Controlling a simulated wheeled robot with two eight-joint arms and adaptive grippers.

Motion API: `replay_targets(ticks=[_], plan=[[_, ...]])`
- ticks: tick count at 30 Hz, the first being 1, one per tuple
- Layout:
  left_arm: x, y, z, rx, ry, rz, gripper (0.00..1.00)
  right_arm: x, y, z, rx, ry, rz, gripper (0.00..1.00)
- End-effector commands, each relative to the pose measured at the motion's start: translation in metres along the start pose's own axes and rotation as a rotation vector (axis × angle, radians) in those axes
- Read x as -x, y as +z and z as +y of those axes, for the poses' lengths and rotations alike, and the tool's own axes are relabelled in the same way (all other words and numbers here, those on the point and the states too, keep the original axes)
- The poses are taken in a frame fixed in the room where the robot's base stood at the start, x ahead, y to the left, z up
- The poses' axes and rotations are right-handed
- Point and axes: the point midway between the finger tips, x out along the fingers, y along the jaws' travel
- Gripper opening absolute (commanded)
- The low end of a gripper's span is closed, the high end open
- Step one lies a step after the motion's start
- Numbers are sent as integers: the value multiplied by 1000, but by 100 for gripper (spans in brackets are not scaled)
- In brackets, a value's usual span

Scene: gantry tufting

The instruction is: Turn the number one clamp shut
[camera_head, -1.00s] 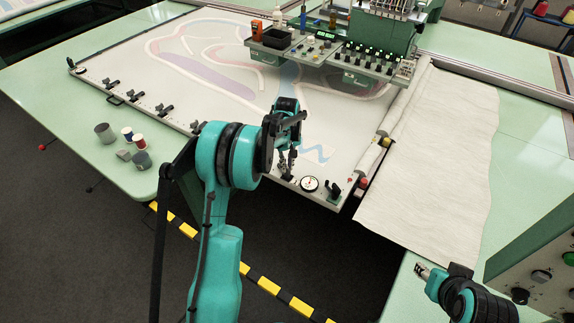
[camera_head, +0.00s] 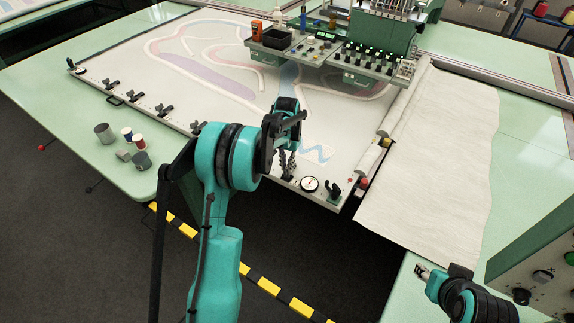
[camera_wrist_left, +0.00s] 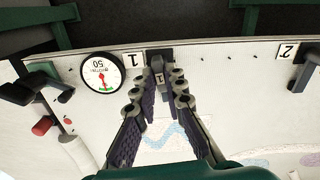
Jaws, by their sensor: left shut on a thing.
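My left gripper (camera_head: 287,168) is over the clamp at the frame's near edge in the head view. In the left wrist view its two fingers (camera_wrist_left: 161,90) are on either side of the lever, shut on it. They hide much of the clamp in the head view. My right gripper (camera_head: 422,271) is at the lower right, away from the frame; its jaws are too small to read.
A round dial (camera_head: 309,184) and a black clamp-like part on a green base (camera_head: 333,190) stand right of the clamp. Other black clamps (camera_head: 165,110) line the edge to the left. Cups and spools (camera_head: 138,141) stand on the left table. A control box (camera_head: 540,265) is at right.

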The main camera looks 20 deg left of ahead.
Motion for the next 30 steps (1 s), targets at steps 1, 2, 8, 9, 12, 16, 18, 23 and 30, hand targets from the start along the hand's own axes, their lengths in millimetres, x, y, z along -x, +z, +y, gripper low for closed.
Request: replay_targets(ticks=[1, 2, 8, 9, 12, 16, 18, 23, 30], plan=[[0, 0, 0, -25, 0, 1, 0, 0, 0, 0, 0, 0, 0, 40], [0, 0, 0, -41, 0, 1, 0, 0, 0, 0, 0, 0, 0, 40], [0, 0, 0, -118, 0, 1, 0, 0, 0, 0, 0, 0, 0, 40], [0, 0, 0, -128, 0, 1, 0, 0, 0, 0, 0, 0, 0, 40], [0, 0, 0, -146, 0, 1, 0, 0, 0, 0, 0, 0, 0, 40], [0, 0, 0, -157, -1, 1, 0, 0, 0, 0, 0, 0, 0, 40], [0, 0, 0, -158, -1, 1, 0, 0, 0, 0, 0, 0, 0, 40], [0, 0, 0, -158, -1, 1, 0, 0, 0, 0, 0, 0, 0, 40], [0, 0, 0, -158, -1, 1, 32, 0, 0, 0, 0, 0, 0, 40]])
